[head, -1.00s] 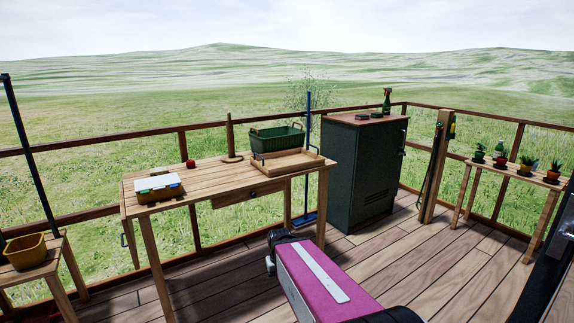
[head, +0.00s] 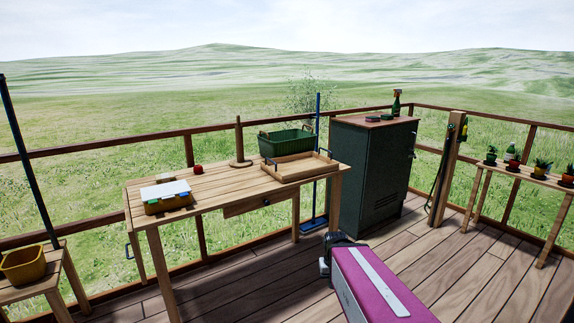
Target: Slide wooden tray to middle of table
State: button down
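The wooden tray (head: 302,175) is a shallow, light-brown tray with dark handles. It sits on the right end of the wooden table (head: 228,188), close to the table's right edge. Its bottom looks bare. The green basket (head: 286,143) stands just behind it, and I cannot tell whether they touch. The middle of the tabletop is bare. My magenta arm link shows at the lower right, over the deck and apart from the table. My gripper does not show.
A box with a white lid (head: 166,196) sits on the table's left end. A red object (head: 197,169) and a wooden upright stand (head: 239,145) are along the back. A dark green cabinet (head: 370,170) stands right of the table. Deck floor is open in front.

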aim_at(288, 169)
jog(key=i+l+z, duration=0.1)
jog(key=i+z, duration=0.3)
jog(key=i+j+z, duration=0.1)
jog(key=i+z, duration=0.25)
jog(key=i, duration=0.2)
jog(key=i+j+z, duration=0.2)
jog(key=i+z, duration=0.2)
jog(key=i+l+z, duration=0.25)
jog(key=i+z, duration=0.9)
jog(key=i, duration=0.15)
jog(key=i+j+z, duration=0.2)
jog(key=i+z, duration=0.15)
jog(key=i+u, duration=0.1)
jog(key=u, duration=0.7)
jog(key=i+l+u, duration=0.15)
jog(key=u, duration=0.65)
jog(key=l+u, duration=0.1)
jog(key=u, duration=1.95)
